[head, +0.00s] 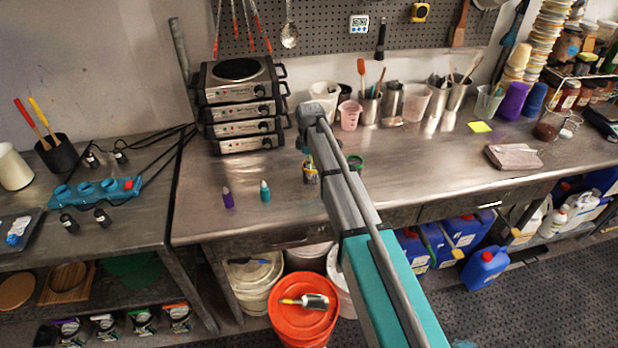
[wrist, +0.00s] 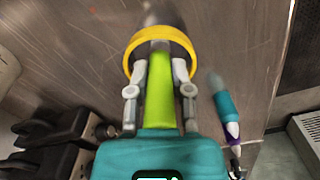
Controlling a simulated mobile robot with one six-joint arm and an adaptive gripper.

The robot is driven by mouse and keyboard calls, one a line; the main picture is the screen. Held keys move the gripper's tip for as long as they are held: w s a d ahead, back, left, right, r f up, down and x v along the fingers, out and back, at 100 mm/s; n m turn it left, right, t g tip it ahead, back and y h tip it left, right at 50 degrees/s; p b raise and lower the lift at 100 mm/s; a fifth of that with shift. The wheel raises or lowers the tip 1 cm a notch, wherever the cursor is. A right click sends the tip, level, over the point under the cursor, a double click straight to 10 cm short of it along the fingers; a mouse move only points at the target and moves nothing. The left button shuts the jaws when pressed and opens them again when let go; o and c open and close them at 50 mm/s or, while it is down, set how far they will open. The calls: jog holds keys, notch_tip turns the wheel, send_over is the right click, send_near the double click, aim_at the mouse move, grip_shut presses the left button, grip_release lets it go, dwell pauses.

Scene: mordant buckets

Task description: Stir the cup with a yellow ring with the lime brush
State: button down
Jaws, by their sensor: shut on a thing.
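The cup with a yellow ring (head: 310,178) stands on the steel bench, partly hidden behind my arm in the head view. In the wrist view its yellow ring (wrist: 187,43) arches around the far part of the lime brush (wrist: 158,95). My gripper (wrist: 160,80) is shut on the lime handle, just on the near side of the ring. The brush's grey ferrule shows within the ring's outline. The bristle end is blurred, and I cannot tell how deep it sits in the cup.
A green-ringed cup (head: 356,162) stands right of my arm. Stacked hot plates (head: 240,105) are at the back left. Open bench lies right of my arm.

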jog(key=shift+s+a, duration=0.15)
jog(key=shift+a, duration=0.4)
jog(key=shift+s, duration=0.15)
jog(key=shift+s+a, duration=0.2)
jog(key=shift+s, duration=0.3)
jog(key=shift+s+d, duration=0.1)
jog(key=shift+s+d, duration=0.35)
jog(key=shift+d, duration=0.05)
jog(key=shift+d, duration=0.1)
